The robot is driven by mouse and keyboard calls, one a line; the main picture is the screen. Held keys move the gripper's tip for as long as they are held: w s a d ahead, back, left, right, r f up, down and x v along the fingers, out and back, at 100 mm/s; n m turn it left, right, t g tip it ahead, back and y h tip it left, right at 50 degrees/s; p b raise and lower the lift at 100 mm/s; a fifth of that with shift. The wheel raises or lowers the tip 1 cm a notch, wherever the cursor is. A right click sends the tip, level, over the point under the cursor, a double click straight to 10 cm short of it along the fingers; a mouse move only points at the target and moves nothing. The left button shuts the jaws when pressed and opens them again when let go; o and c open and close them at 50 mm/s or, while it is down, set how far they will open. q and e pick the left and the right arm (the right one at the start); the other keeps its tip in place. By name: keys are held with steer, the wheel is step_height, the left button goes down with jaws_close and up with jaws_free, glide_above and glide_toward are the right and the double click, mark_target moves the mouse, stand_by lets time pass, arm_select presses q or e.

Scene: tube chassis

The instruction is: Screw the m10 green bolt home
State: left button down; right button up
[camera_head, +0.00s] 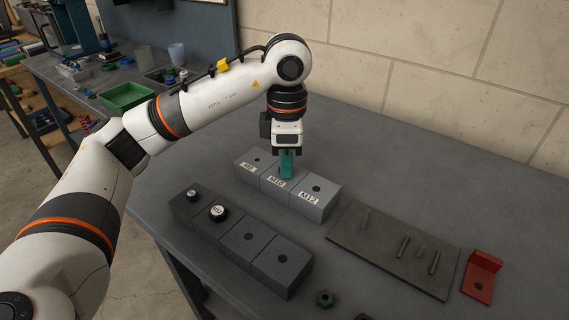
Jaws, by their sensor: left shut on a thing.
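The green bolt (286,164) stands upright at the middle grey block (277,184), which is labelled M10. My left gripper (287,153) points straight down over that block and is shut on the bolt's upper part. The bolt's lower end meets the block at its hole; how deep it sits I cannot tell. The M10 block stands between a block with a smaller hole (247,167) on the left and the M12 block (315,201) on the right. My right gripper is not in view.
Right are a dark plate (388,270) with pins and a red bracket (484,277).

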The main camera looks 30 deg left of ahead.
arm_select(q)
steer(key=shift+d, duration=0.1)
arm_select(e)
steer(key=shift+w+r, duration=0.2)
arm_select(q)
steer(key=shift+w, duration=0.1)
steer(key=m, duration=0.3)
steer(key=shift+b, duration=0.4)
steer(key=shift+r+m, duration=0.2)
steer(key=shift+m, duration=1.1)
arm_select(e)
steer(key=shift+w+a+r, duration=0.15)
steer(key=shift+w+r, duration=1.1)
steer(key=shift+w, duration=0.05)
arm_select(q)
steer(key=m, duration=0.5)
steer(key=shift+r+b, duration=0.1)
steer(key=shift+b, duration=0.2)
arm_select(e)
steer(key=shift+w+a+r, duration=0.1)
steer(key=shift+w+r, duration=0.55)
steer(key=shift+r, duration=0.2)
